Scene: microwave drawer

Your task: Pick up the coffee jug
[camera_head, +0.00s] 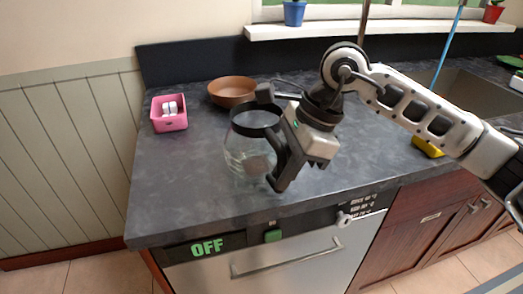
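The coffee jug (238,158) is a clear glass vessel with a black rim band. It appears to stand upright on the dark countertop (190,195), near the front edge. My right gripper (268,138) is at the jug's right side, its arm coming in from the right. Its two dark fingers are spread wide apart, one near the far side of the rim and one in front of the jug's right side. The fingers and gripper body hide the jug's right part, and I cannot tell whether they touch it. My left gripper is not in view.
A brown bowl (232,91) stands behind the jug. A pink container (169,114) with white items stands at the left. A dishwasher (290,262) marked OFF is under the counter. A yellow object (427,147) and a sink (480,98) are at the right. The front-left counter is clear.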

